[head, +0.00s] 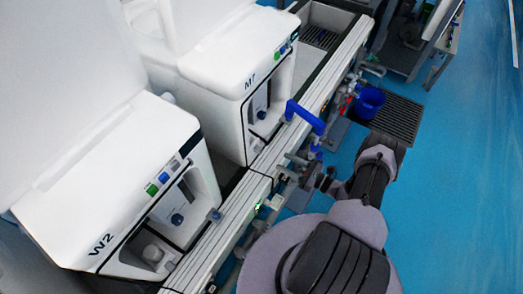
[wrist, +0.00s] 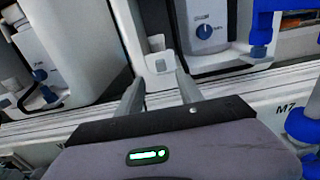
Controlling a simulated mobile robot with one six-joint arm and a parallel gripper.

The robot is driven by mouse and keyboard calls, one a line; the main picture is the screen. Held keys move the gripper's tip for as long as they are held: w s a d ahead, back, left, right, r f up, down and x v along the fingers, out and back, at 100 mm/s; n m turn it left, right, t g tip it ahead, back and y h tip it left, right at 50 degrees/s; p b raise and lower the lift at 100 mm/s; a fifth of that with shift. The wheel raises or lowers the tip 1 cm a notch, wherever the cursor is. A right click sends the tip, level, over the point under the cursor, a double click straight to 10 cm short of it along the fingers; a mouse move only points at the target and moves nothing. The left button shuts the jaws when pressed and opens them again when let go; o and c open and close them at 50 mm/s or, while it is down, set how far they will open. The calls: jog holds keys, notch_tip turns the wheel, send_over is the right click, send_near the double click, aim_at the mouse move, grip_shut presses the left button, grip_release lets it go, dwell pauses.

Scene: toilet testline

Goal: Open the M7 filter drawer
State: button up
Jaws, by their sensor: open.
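The M7 unit (head: 235,85) is the white cabinet in the upper middle of the head view, with a front recess on its right side. In the wrist view its recess holds a light dispenser with a blue knob (wrist: 204,32). A small white panel with a grey square catch (wrist: 158,65) lies ahead of my gripper (wrist: 160,80); it may be the filter drawer front, but I cannot be sure. My gripper is open, with one finger on each side of this panel in the picture. Nothing is between the fingers, and I cannot tell whether they touch it.
The W2 unit (head: 125,190) stands nearer, at left. A pale rail (head: 292,120) runs along the fronts, with a blue pipe (head: 305,116) beside M7. It also shows at right in the wrist view (wrist: 262,25). A blue bucket (head: 369,102) stands beyond. Blue floor at right is clear.

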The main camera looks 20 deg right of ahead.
aim_at(262, 150)
jog(key=b+x, duration=0.2)
jog(key=x, duration=0.9)
jog(key=shift+a, duration=0.1)
grip_shut()
dwell(0.9)
